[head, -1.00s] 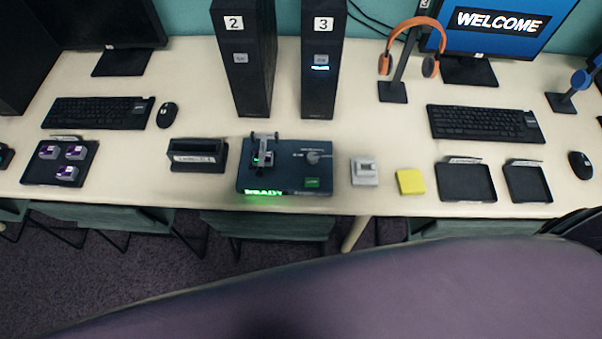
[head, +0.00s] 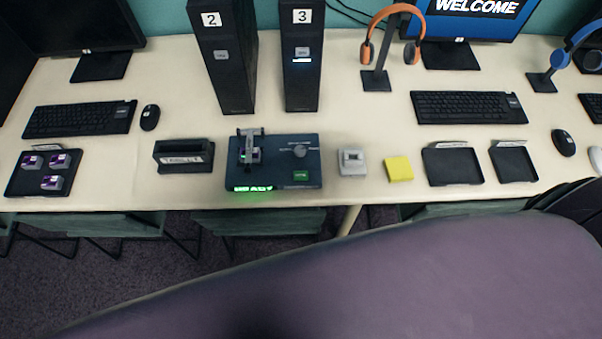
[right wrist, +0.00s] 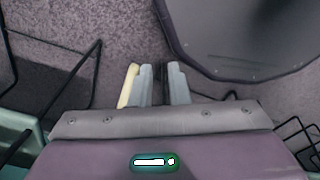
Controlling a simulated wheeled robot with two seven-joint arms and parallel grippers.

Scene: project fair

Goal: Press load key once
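A dark blue device (head: 275,180) stands near the front edge of the table in the head view. It has a green key (head: 301,176) at its front right, a grey knob (head: 299,151) above that, and a lit green display (head: 251,188) reading READY at front left. A small clamp-like part (head: 249,147) stands on its left side, with a purple and grey piece in it. My right gripper (right wrist: 160,84) shows only in the right wrist view, above carpet. Its fingers are slightly apart, with nothing visible between them. My left gripper is not in view.
A black holder (head: 184,156) stands left of the device; a grey block (head: 351,162) and yellow pad (head: 399,169) lie right. A tray (head: 22,185) with purple modules is far left. Two black towers (head: 302,85) stand behind. Teal seats (head: 260,221) are below the front edge.

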